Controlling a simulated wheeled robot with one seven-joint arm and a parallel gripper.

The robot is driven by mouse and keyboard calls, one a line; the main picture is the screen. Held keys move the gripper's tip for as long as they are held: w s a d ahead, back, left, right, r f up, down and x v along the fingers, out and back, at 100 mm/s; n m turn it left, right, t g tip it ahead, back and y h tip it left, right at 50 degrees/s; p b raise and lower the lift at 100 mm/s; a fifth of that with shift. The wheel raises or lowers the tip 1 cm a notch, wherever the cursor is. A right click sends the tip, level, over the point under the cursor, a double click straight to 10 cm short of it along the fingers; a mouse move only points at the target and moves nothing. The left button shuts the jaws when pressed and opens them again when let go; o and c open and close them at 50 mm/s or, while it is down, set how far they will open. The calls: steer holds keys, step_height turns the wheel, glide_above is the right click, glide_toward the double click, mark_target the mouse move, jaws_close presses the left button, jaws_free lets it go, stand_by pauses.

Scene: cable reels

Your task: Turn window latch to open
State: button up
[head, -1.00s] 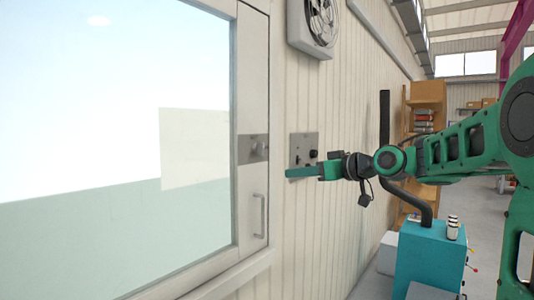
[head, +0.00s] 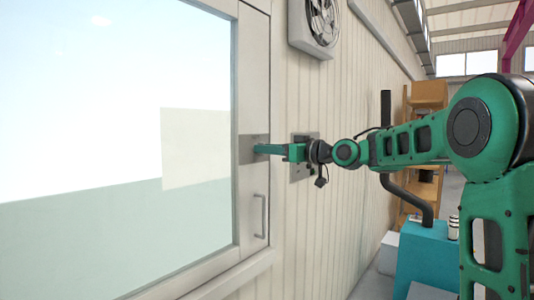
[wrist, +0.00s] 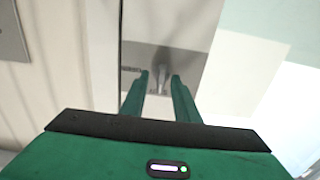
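The window (head: 120,120) fills the left of the head view in a pale frame. Its latch sits on a grey metal plate (head: 247,139) on the right side of the frame. In the wrist view the latch (wrist: 161,82) is a small grey metal lever on the plate (wrist: 165,62). My green gripper (head: 258,149) is in front of the plate and hides the latch in the head view. In the wrist view my gripper (wrist: 160,74) is open, with one finger on each side of the latch. Gaps show between the fingers and the latch; contact cannot be told.
A pull handle (head: 260,215) is on the frame below the latch plate. A grey wall panel (head: 300,172) is partly behind my gripper. A fan (head: 318,25) hangs above. A teal cabinet (head: 422,255) and an orange shelf (head: 428,97) stand along the wall to the right.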

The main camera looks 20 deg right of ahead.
steer(key=shift+w+a, duration=0.2)
steer(key=shift+w, duration=0.05)
steer(key=shift+c, duration=0.7)
